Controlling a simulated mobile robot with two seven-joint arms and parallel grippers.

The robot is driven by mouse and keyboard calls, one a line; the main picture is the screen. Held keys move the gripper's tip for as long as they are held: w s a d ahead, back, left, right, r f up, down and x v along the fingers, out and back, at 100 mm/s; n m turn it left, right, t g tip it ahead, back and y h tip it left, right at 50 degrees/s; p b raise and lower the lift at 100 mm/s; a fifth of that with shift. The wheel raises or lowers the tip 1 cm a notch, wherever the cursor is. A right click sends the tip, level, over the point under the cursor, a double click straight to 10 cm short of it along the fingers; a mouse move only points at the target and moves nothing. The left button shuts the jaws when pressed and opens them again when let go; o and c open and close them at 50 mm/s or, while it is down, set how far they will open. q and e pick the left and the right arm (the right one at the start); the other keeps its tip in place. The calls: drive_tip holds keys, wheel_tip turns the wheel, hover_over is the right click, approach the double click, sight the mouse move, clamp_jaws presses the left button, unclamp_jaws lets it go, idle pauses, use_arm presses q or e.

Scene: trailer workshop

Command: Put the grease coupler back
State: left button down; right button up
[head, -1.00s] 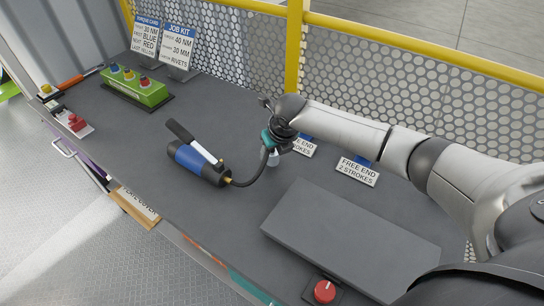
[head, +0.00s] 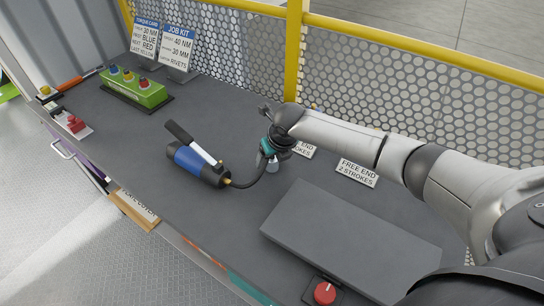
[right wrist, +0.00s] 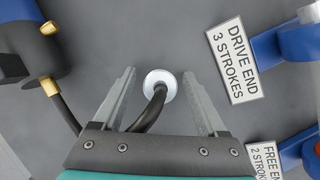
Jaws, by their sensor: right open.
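The grease gun (head: 198,165) lies on the bench, with a blue barrel and black handle. It also shows in part at the left of the right wrist view (right wrist: 35,45). Its black hose (head: 243,184) runs to a spot under my right gripper (head: 268,160). In the right wrist view the hose end meets a round white piece (right wrist: 160,83); I cannot tell whether this is the coupler or its rest. My right gripper (right wrist: 160,88) is open, its fingers on either side of the hose end, apparently without touching. My left gripper is out of view.
Blue parts (right wrist: 290,35) stand by the "DRIVE END 3 STROKES" label (right wrist: 238,60) and the "FREE END" label (head: 357,172). A grey slab (head: 350,240) and red button (head: 324,292) are at the front right. A green button box (head: 137,89) stands at the back left.

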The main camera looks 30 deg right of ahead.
drive_tip(key=shift+s+r, duration=0.1)
drive_tip(key=shift+r, duration=0.4)
drive_tip(key=p+v, duration=0.2)
drive_tip(key=v, duration=0.9)
drive_tip(key=shift+r, duration=0.15)
drive_tip(key=shift+s, duration=0.15)
